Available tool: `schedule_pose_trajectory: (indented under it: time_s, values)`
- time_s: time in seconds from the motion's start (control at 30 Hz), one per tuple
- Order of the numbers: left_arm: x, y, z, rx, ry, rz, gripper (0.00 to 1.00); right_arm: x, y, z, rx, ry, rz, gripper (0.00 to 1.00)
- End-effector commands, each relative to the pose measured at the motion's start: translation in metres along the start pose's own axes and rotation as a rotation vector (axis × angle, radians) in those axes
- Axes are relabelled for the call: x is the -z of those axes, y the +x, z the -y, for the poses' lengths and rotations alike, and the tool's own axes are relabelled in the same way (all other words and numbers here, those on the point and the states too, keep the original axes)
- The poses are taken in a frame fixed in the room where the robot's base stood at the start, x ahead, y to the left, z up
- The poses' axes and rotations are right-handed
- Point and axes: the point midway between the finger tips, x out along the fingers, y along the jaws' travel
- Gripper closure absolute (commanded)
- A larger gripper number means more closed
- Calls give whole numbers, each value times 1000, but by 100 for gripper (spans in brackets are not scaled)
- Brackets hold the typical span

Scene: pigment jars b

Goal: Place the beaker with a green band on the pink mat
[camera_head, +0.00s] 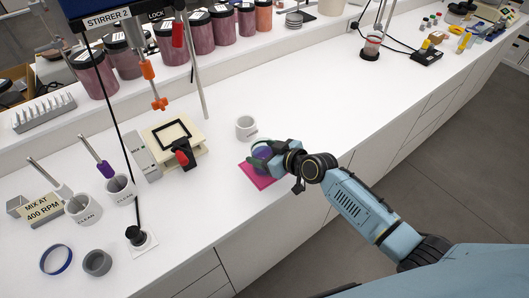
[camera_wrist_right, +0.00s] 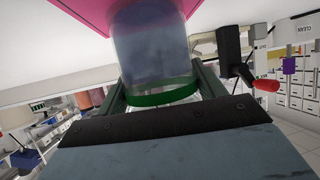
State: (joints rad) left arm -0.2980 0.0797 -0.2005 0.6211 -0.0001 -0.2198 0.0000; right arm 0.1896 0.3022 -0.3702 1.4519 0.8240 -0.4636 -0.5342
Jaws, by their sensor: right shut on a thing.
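The beaker (camera_head: 262,149) is see-through with blue-purple contents. In the right wrist view the beaker (camera_wrist_right: 150,45) has a green band (camera_wrist_right: 163,97) near its gripped end. My right gripper (camera_head: 271,160) is shut on it, one finger on each side. It is at the pink mat (camera_head: 257,178), which lies near the bench's front edge. In the wrist view the beaker's far end meets the pink mat (camera_wrist_right: 85,14) in the picture; I cannot tell if they touch. My left gripper is not in view.
A white cup (camera_head: 245,126) stands just behind the mat. A cream-coloured device with a black frame (camera_head: 172,134) and a red knob (camera_head: 181,157) is to the left. Jars (camera_head: 222,24) line the back shelf.

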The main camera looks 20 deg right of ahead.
Motion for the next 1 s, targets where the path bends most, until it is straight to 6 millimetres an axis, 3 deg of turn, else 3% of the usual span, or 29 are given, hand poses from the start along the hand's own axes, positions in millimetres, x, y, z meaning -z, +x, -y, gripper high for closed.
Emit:
schedule_pose_trajectory:
  time_s: [0.13, 0.17, 0.3, 0.67, 0.87, 1.0]
  values:
    - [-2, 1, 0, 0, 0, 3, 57, 0, 0, 0, -1, -1, -3, 66]
    - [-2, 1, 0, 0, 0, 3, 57, -1, 0, 0, 0, 0, 1, 29]
    - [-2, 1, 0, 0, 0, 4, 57, -1, 0, 0, 0, 0, 1, 10]
    - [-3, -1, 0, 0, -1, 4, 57, 0, -2, 0, 0, 0, 1, 9]
    - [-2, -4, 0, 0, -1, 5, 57, 0, -26, -1, 0, -1, 2, 9]
    - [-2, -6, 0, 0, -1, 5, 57, 0, -54, 0, 0, -3, 2, 9]
